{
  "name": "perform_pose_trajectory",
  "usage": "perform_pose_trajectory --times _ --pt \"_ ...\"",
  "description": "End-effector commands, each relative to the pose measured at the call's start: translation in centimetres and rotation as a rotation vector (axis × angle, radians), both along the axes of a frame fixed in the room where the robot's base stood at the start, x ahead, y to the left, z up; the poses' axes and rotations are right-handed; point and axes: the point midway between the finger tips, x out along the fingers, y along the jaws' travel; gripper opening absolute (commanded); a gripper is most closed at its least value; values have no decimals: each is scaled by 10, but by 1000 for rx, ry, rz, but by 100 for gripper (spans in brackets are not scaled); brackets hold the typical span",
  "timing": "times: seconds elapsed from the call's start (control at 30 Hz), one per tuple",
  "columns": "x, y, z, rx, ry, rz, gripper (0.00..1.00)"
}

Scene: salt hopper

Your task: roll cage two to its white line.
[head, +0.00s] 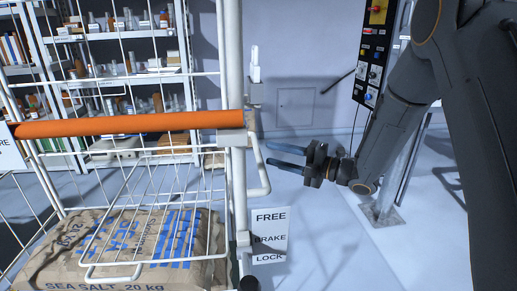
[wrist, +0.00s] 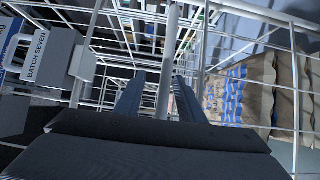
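A white wire roll cage (head: 232,70) with an orange handle bar (head: 130,124) fills the left of the head view. No number shows on it. Salt sacks (head: 130,245) lie in it. A FREE / BRAKE / LOCK plate (head: 270,236) hangs low by its right post; I cannot tell the brake's setting. My gripper (head: 275,156) is open and empty just right of that post, at the white side loop (head: 262,172). In the wrist view, a white upright (wrist: 165,80) shows between my parted fingers (wrist: 160,98); contact is unclear. I see no white line.
A shelf (head: 120,75) of bottles and boxes stands behind the cage. A control panel (head: 375,50) with buttons is at the upper right. Pale floor (head: 340,235) is clear right of the cage.

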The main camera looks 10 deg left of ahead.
Motion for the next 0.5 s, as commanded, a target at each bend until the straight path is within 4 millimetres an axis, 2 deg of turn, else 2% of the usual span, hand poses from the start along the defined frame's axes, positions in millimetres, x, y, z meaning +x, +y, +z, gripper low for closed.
perform_pose_trajectory --times 0.17,0.5 --pt "2 -7 -7 79 22 89 36" --pt "-7 -22 -25 186 54 217 36"
